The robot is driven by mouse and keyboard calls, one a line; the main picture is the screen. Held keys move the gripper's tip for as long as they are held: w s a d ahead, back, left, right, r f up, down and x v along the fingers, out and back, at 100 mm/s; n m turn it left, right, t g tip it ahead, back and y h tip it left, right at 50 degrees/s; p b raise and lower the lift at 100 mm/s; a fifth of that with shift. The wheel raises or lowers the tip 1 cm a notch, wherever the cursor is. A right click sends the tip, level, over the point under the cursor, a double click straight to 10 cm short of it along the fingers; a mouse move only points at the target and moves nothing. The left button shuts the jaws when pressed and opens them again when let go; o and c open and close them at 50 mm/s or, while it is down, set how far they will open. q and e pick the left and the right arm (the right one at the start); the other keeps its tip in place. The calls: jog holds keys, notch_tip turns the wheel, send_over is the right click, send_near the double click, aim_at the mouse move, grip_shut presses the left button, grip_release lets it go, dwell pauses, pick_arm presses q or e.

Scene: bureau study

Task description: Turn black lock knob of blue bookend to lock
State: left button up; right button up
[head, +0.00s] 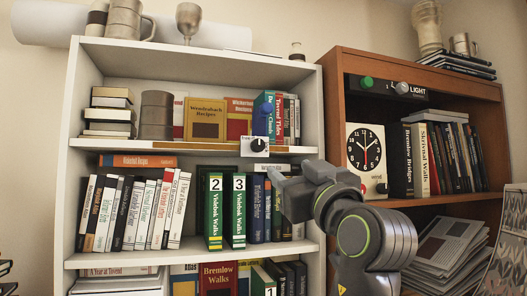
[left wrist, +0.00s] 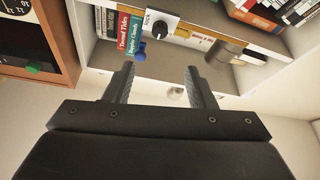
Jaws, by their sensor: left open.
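The black lock knob (head: 258,145) sits on a small white plate at the front edge of the white bookcase's upper shelf. It also shows in the left wrist view (left wrist: 160,28), with lettering that seems to read "LOCK" beside it. The blue bookend (head: 262,121) stands just behind and above the plate, against the books. My left gripper (head: 283,190) is open and empty, below and slightly right of the knob in the head view. In the left wrist view its fingers (left wrist: 160,72) point toward the knob, apart from it. My right gripper is not in view.
The white bookcase (head: 70,150) holds books on several shelves, with green binders (head: 214,212) below the knob. A brown bookcase (head: 416,70) at right holds a clock (head: 366,150) and a light panel with a green button (head: 367,82). Cups stand on top.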

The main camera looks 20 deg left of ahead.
aim_at(259, 146)
pick_arm(q)
jog(key=p+x, duration=0.7)
jog(key=x, duration=0.9)
jog(key=shift+r+p, duration=0.15)
jog(key=shift+p, duration=0.15)
jog(key=shift+w+a+r, duration=0.1)
jog(key=shift+w+a, duration=0.25)
jog(key=shift+w, duration=0.1)
jog(key=shift+c, duration=0.4)
jog(key=c, duration=0.9)
